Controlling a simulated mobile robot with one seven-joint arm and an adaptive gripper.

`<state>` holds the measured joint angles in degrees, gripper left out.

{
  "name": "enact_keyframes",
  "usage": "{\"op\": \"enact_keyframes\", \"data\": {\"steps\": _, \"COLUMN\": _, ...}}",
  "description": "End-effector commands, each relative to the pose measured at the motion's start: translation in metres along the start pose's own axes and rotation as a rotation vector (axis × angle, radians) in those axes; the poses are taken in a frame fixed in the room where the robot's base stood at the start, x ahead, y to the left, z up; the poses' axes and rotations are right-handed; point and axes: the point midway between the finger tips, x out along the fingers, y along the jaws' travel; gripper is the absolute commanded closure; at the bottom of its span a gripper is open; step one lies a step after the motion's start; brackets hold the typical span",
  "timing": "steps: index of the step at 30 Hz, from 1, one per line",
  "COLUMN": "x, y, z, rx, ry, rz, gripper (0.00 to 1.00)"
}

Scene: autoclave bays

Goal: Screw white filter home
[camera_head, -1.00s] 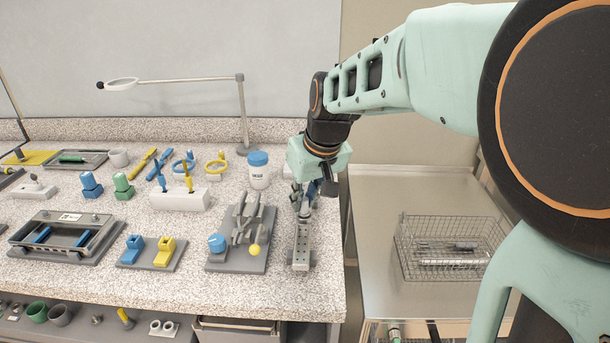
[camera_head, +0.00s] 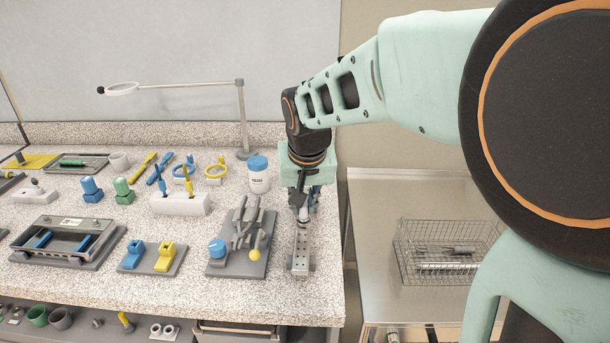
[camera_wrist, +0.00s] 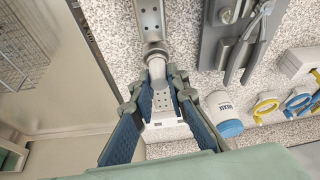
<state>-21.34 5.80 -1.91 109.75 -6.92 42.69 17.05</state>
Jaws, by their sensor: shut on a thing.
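The white filter (camera_wrist: 157,68) shows in the wrist view as a short pale cylinder, in line with the end of a grey metal bracket (camera_wrist: 149,18). My gripper (camera_wrist: 161,84) is shut on the filter, with one blue-padded finger on each side. The fingers hide part of it, and I cannot tell how deep its thread sits. In the head view my gripper (camera_head: 304,199) points down at the back end of the perforated bracket (camera_head: 301,250), near the bench's right edge. The filter is mostly hidden there.
A fixture with a blue knob and yellow ball (camera_head: 237,262) stands close left of the bracket. A blue-lidded white jar (camera_head: 259,178) stands behind it, left of my gripper. A wire basket (camera_head: 440,273) sits on the lower steel table at right.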

Motion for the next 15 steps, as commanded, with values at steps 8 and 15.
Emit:
{"op": "enact_keyframes", "data": {"steps": 8, "x": 0.0001, "y": 0.0011, "z": -0.0001, "rx": 0.04, "ry": 0.001, "rz": 0.018, "gripper": 1.0}}
{"op": "enact_keyframes", "data": {"steps": 15, "x": 0.0008, "y": 0.0005, "z": 0.0004, "rx": 0.064, "ry": -0.001, "rz": 0.028, "gripper": 1.0}}
